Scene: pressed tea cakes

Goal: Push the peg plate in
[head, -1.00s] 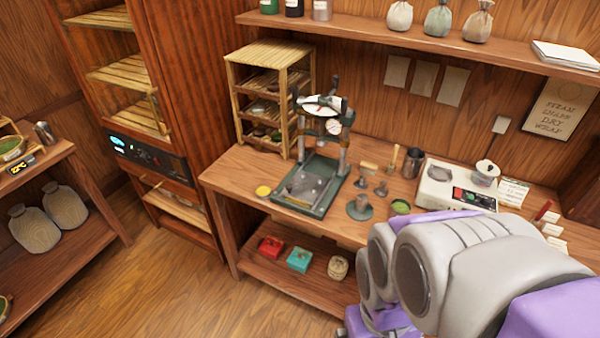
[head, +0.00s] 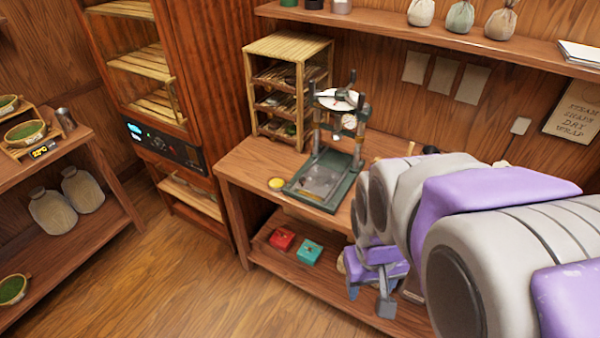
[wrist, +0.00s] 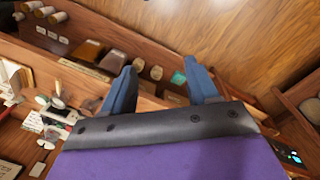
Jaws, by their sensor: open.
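The green press (head: 347,128) stands on the workbench, with a round white top part and a dial. A grey plate (head: 322,179) lies in its green base; I cannot tell for sure that this is the peg plate. My gripper (wrist: 160,67) is open and empty in the wrist view, its two blue fingers spread apart. In the head view my gripper (head: 372,292) hangs in front of the bench, below its top and to the right of the press, apart from it. My arm hides the right part of the bench top.
A slatted rack (head: 288,90) stands behind the press. A yellow disc (head: 277,184) lies left of the base. Red (head: 282,238) and teal (head: 309,251) boxes sit on the lower shelf. A dark cabinet (head: 180,150) stands left; the floor before the bench is clear.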

